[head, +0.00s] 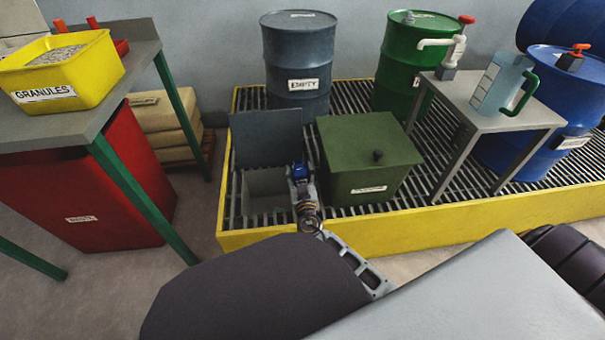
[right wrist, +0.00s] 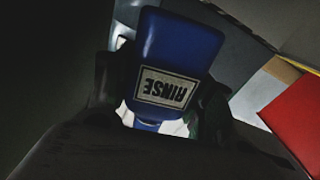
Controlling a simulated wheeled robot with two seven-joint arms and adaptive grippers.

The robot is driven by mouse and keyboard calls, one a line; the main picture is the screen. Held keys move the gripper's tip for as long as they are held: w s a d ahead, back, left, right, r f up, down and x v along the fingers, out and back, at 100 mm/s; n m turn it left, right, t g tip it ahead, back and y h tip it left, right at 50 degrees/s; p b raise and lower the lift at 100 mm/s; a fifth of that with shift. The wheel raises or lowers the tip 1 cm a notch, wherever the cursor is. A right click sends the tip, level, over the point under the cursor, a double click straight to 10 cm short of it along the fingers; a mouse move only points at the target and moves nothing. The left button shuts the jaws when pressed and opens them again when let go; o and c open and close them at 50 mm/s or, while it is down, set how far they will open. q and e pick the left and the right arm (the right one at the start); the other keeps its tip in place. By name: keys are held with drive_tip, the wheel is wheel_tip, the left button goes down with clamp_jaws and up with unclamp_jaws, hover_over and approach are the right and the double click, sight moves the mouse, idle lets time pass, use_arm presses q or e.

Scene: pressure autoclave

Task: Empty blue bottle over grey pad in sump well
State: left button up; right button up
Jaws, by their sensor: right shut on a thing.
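The blue bottle (head: 298,171) is in my right gripper (head: 301,185), at the right edge of the open sump well (head: 262,187). In the right wrist view the bottle (right wrist: 178,45) fills the middle, its RINSE label upside down in the picture. The dark fingers lie on either side of it. I cannot tell its exact tilt or whether anything is flowing out. The well's grey lid (head: 266,136) stands open behind it. I cannot make out the grey pad; the well floor shows only as plain grey. My left gripper is not in view.
A green box (head: 368,160) stands close right of the well on the yellow-edged grating (head: 410,228). A grey drum (head: 297,60) marked EMPTY stands behind. A small table (head: 490,98) with a jug (head: 503,82) is right. A red bin (head: 90,185) is left.

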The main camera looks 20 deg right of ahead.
drive_tip(key=shift+w+a+r+n, duration=0.1)
drive_tip(key=shift+w+a+n, duration=0.05)
drive_tip(key=shift+a+n, duration=0.35)
drive_tip(key=shift+w+a+r+n, duration=0.1)
drive_tip(key=shift+w+a+n, duration=0.05)
drive_tip(key=shift+a+n, duration=0.35)
drive_tip(key=shift+w+a+n+p, duration=0.1)
drive_tip(key=shift+a+n+p, duration=0.35)
drive_tip(key=shift+n, duration=0.35)
drive_tip(key=n, duration=0.1)
drive_tip(key=d+n+p, duration=0.1)
drive_tip(key=shift+n, duration=0.3)
drive_tip(key=n, duration=0.2)
drive_tip(key=f+n, duration=0.1)
drive_tip(key=shift+s+d+p, duration=0.2)
drive_tip(key=shift+d+p, duration=0.15)
drive_tip(key=n, duration=0.1)
drive_tip(key=f+n, duration=0.1)
drive_tip(key=n, duration=0.1)
drive_tip(key=shift+f+n, duration=0.3)
drive_tip(key=shift+n, duration=0.4)
drive_tip(key=shift+f+n, duration=0.3)
drive_tip(key=shift+n, duration=0.4)
drive_tip(key=shift+a+n+p, duration=0.1)
drive_tip(key=shift+n+p, duration=0.4)
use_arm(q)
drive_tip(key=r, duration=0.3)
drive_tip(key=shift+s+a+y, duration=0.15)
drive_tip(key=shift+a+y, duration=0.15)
